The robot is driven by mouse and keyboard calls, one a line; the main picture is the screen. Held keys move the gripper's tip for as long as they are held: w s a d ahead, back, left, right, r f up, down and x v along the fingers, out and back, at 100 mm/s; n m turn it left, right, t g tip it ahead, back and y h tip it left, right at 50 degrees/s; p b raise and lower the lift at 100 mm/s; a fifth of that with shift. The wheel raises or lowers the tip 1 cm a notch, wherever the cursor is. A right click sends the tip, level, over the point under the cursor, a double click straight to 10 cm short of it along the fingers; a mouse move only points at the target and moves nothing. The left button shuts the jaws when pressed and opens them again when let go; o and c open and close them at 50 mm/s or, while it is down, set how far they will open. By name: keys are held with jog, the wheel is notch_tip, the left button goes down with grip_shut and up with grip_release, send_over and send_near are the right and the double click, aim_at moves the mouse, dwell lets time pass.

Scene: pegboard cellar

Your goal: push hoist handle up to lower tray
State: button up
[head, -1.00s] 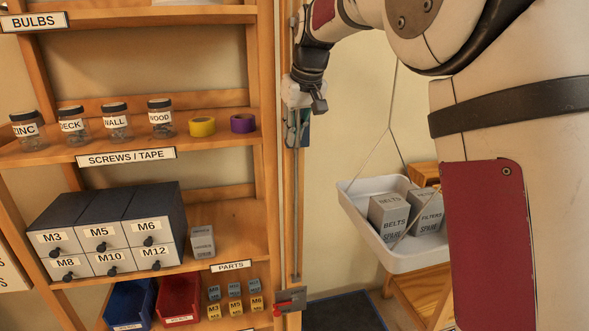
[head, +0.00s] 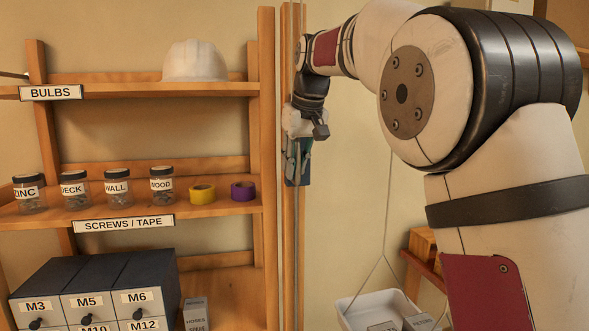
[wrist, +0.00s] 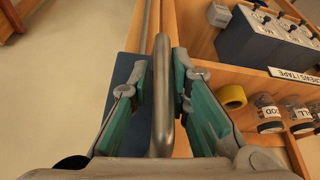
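The hoist handle (wrist: 162,100) is a grey metal bar, centred in the wrist view, with a blue plate (wrist: 128,72) behind it.
The wooden shelf rack (head: 268,150) stands just left of the rail, with jars, yellow tape (head: 202,194), purple tape (head: 243,191) and dark drawers (head: 95,285). A white hard hat (head: 195,62) sits on top. The wall right of the rail is clear around the cord.

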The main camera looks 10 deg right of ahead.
jog(key=shift+o, duration=0.3)
jog(key=shift+f, duration=0.15)
jog(key=v, duration=1.2)
